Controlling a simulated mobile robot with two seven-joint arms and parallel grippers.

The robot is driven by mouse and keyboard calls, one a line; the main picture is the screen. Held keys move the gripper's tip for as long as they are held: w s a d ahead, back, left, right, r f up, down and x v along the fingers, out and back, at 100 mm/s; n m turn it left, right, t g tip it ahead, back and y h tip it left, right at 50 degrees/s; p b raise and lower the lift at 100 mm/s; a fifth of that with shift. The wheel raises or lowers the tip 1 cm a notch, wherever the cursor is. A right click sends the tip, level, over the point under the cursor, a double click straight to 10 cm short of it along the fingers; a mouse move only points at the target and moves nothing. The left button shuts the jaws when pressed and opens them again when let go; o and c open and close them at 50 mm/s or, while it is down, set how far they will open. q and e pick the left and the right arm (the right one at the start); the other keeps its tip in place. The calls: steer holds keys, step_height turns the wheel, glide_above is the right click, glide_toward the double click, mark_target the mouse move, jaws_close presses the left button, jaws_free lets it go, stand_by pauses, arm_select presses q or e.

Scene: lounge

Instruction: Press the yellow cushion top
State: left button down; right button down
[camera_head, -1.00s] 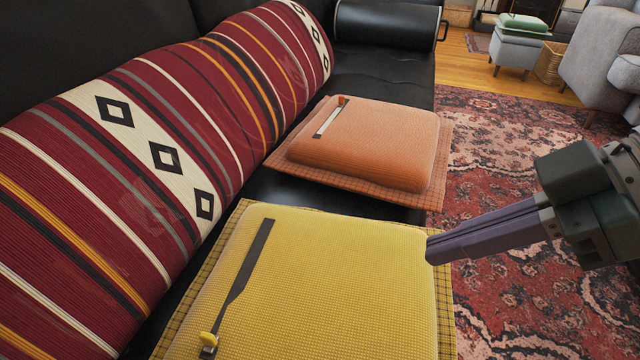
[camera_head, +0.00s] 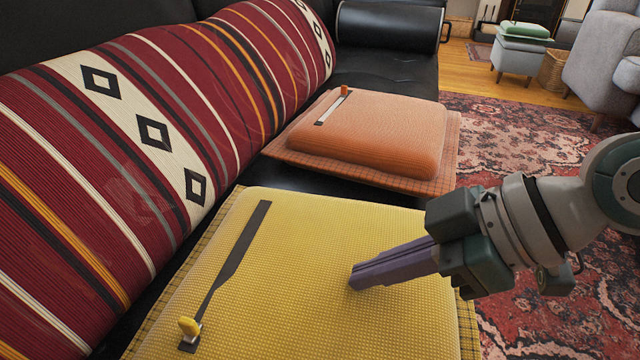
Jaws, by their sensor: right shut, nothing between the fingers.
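The yellow cushion (camera_head: 300,300) lies on the black sofa seat in the near middle of the head view, on a yellow checked mat. A dark grey strip (camera_head: 238,255) runs along its left part, with a small yellow knob (camera_head: 188,326) at the strip's near end. My right gripper (camera_head: 356,278) comes in from the right, its purple fingers shut and empty. The fingertips are over the right middle part of the cushion top; I cannot tell whether they touch it. My left gripper is not in view.
An orange cushion (camera_head: 385,135) with a strip and orange knob lies just beyond, on an orange mat. A long striped red bolster (camera_head: 90,190) lies along the sofa back at left. A patterned rug (camera_head: 510,140) covers the floor at right.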

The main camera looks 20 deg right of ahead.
mark_target(382, 291)
step_height(382, 291, down, 4)
steer(key=b, duration=0.2)
steer(key=shift+d+b, duration=0.1)
steer(key=shift+b, duration=0.3)
steer(key=shift+s, duration=0.1)
steer(key=shift+r, duration=0.15)
step_height(382, 291, up, 5)
steer(key=p, duration=0.6)
steer(key=p+v, duration=0.3)
steer(key=v, duration=0.6)
steer(key=shift+d, duration=0.3)
steer(key=shift+s, duration=0.1)
